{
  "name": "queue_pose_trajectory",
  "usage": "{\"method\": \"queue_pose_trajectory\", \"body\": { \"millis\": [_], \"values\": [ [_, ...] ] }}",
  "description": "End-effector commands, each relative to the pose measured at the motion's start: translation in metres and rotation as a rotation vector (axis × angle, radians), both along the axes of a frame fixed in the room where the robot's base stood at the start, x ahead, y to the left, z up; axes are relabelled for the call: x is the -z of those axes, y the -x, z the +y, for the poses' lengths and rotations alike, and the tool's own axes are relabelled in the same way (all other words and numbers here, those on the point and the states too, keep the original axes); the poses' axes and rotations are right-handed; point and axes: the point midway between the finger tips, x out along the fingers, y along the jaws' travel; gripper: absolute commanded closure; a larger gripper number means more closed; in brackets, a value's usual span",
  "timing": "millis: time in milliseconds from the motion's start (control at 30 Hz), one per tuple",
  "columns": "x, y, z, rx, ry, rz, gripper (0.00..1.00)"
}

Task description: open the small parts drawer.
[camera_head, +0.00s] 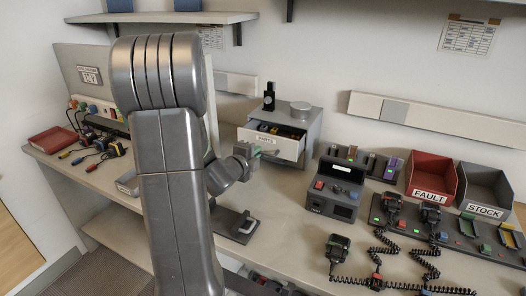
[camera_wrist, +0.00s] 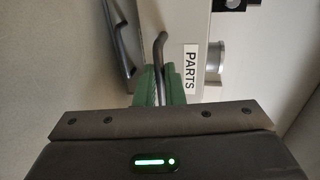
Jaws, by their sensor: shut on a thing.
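The small parts drawer (camera_head: 290,149) has a white front marked PARTS and stands pulled out from its grey cabinet (camera_head: 314,127) on the bench. Small coloured parts show inside it. In the wrist view the PARTS label (camera_wrist: 191,66) lies sideways, beside the drawer's dark bar handle (camera_wrist: 160,46). My gripper (camera_head: 257,153) is at the left part of the drawer front. Its green fingers (camera_wrist: 166,84) are shut on the handle in the wrist view. The far end of the handle inside the fingers is hidden.
A black device and a round grey tin (camera_head: 300,109) stand on the cabinet. A charger unit (camera_head: 335,186), the red FAULT bin (camera_head: 431,178) and grey STOCK bin (camera_head: 484,190) stand to the right. A dark plate with a handle (camera_head: 234,226) lies in front of the drawer.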

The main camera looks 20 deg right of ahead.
Motion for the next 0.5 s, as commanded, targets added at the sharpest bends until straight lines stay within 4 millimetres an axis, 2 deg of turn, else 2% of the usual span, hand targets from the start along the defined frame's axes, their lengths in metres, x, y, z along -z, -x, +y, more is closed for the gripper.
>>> {"method": "queue_pose_trajectory", "body": {
  "millis": [100,200,500],
  "values": [
    [0.001,0.015,0.020,-0.004,0.000,-0.003,1.00],
    [0.001,0.025,0.030,-0.004,0.000,-0.002,1.00],
    [0.000,0.032,0.037,-0.001,0.000,0.000,1.00]
  ]
}}
